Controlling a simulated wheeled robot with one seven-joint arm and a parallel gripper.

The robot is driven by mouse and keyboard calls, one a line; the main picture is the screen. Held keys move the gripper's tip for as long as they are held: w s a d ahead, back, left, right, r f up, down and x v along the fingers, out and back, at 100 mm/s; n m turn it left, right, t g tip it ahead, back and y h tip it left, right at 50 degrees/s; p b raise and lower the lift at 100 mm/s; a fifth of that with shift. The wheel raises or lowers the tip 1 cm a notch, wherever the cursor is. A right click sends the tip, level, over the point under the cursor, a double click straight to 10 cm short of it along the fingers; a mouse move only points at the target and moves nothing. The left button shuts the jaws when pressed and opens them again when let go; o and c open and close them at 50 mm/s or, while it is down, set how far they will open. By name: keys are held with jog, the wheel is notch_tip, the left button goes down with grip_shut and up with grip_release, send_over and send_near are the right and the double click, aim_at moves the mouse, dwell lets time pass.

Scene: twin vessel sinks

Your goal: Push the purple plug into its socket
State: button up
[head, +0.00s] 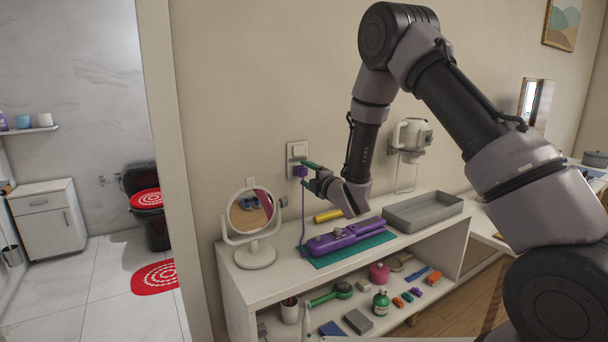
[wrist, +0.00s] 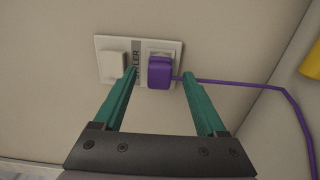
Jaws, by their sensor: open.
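The purple plug (head: 300,172) is at the lower part of the white wall plate (head: 297,150). In the wrist view the plug (wrist: 159,75) sits against the right half of the plate (wrist: 104,43), over the socket. I cannot tell whether it is fully seated. Its purple cord (wrist: 235,83) leads away to the right there. My gripper (head: 307,173) is open, with its green fingers apart on either side of the plug. In the wrist view the gripper (wrist: 160,74) shows a gap between each finger and the plug.
A purple appliance (head: 345,237) lies on a teal mat (head: 376,241) on the white shelf unit. A round mirror (head: 254,255) stands left of the cord. A grey tray (head: 424,211) and a yellow item (head: 327,216) are nearby. A wall-mounted dryer (head: 412,135) hangs to the right.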

jog(key=v, duration=0.9)
jog(key=shift+d, duration=0.1)
jog(key=s+d+r+m+g+h, duration=0.15)
jog(key=d+r+m+h, duration=0.65)
jog(key=d+r+m, duration=0.85)
jog(key=s+d+r+m+g, duration=0.1)
jog(key=s+m, duration=0.3)
jog(key=s, duration=0.5)
jog(key=s+d+r+m+g, duration=0.2)
jog(key=s+d+m+g, duration=0.1)
jog(key=s, duration=0.6)
jog(key=s+d+r+m+g, duration=0.2)
jog(key=s+m, duration=0.3)
jog(key=s, duration=0.4)
jog(key=shift+s+d+r, duration=0.25)
jog(key=shift+d, duration=0.65)
